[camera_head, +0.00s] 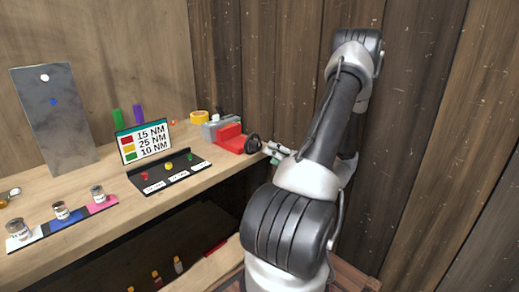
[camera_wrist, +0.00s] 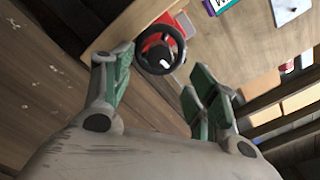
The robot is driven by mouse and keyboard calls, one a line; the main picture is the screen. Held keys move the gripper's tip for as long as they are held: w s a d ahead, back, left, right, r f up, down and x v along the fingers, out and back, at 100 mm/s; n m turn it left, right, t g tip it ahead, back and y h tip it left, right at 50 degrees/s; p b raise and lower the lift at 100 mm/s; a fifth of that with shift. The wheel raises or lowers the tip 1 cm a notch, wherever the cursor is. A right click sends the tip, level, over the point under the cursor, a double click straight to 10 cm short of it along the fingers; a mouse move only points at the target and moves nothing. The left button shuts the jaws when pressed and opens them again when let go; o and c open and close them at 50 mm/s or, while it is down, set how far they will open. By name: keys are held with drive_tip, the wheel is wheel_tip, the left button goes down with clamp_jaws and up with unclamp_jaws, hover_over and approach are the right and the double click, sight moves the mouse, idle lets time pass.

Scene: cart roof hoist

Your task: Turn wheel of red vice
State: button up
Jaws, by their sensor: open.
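The red vice (camera_head: 230,138) sits at the right end of the wooden bench, its black wheel (camera_head: 253,144) facing right toward my arm. In the wrist view the wheel (camera_wrist: 160,50) is a black ring with a bright spot near its hub. Part of the red vice body (camera_wrist: 184,24) shows behind it. My gripper (camera_head: 276,151) is just right of the wheel. In the wrist view my gripper (camera_wrist: 160,68) is open, with green-padded fingers spread to the left and right of the wheel. Nothing is held; I cannot tell whether a finger touches the rim.
A grey block (camera_head: 215,127) and yellow roll (camera_head: 199,117) stand behind the vice. A black tray (camera_head: 150,188) with colored knobs and a torque sign (camera_head: 143,142) lie to the left. The wooden wall (camera_head: 420,130) is close to my arm's right.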

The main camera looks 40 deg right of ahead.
sight(259, 148)
drive_tip(key=shift+n, duration=0.4)
drive_tip(key=w, duration=0.7)
drive_tip(key=shift+w+a, duration=0.3)
drive_tip(key=shift+w, duration=0.1)
drive_tip(key=c, duration=1)
drive_tip(key=shift+m, duration=0.3)
